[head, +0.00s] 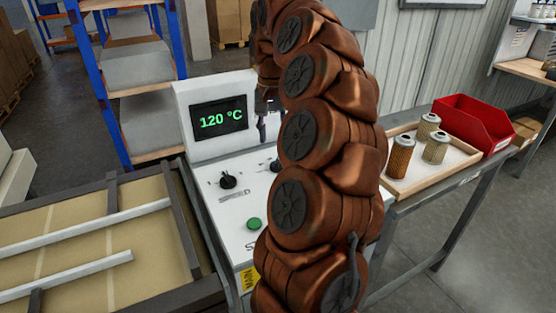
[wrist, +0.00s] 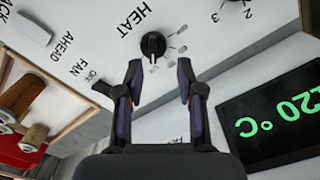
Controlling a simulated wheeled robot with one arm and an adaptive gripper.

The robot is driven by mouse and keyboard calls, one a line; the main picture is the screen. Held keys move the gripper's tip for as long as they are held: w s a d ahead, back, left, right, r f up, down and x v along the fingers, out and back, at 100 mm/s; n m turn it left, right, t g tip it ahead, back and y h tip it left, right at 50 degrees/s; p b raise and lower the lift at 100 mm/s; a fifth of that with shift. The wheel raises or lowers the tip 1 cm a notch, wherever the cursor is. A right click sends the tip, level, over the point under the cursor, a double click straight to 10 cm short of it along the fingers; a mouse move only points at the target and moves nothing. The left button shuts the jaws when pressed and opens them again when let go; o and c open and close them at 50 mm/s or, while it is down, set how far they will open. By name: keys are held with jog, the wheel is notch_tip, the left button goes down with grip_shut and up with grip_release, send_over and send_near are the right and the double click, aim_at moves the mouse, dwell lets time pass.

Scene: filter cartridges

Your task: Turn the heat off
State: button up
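The black HEAT knob (wrist: 152,45) is on the white control panel in the wrist view, beside the printed word HEAT. Its pale mark points toward the bottom of that picture; the small labels around it are too blurred to read. My gripper (wrist: 158,64) is open, its two fingertips apart and just short of the knob, with nothing between them. The display (head: 219,117) reads 120 °C in green; part of it also shows in the wrist view (wrist: 280,112). In the head view my arm hides most of the gripper and part of the panel.
Another knob (head: 228,181) and a green button (head: 254,223) are on the panel. A wooden tray (head: 448,174) with metal filter cartridges (head: 400,156) and a red bin (head: 474,125) stand to the right. A conveyor (head: 88,200) lies to the left.

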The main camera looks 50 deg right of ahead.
aim_at(277, 161)
jog(key=shift+s+d+f+m, duration=0.1)
jog(key=shift+d+m, duration=0.05)
jog(key=shift+d, duration=0.3)
jog(key=shift+s+d+f+m, duration=0.1)
jog(key=shift+d+m, duration=0.05)
jog(key=shift+d, duration=0.25)
jog(key=shift+f+p, duration=0.5)
jog(key=shift+f, duration=3.35)
jog(key=shift+c, duration=0.4)
grip_shut()
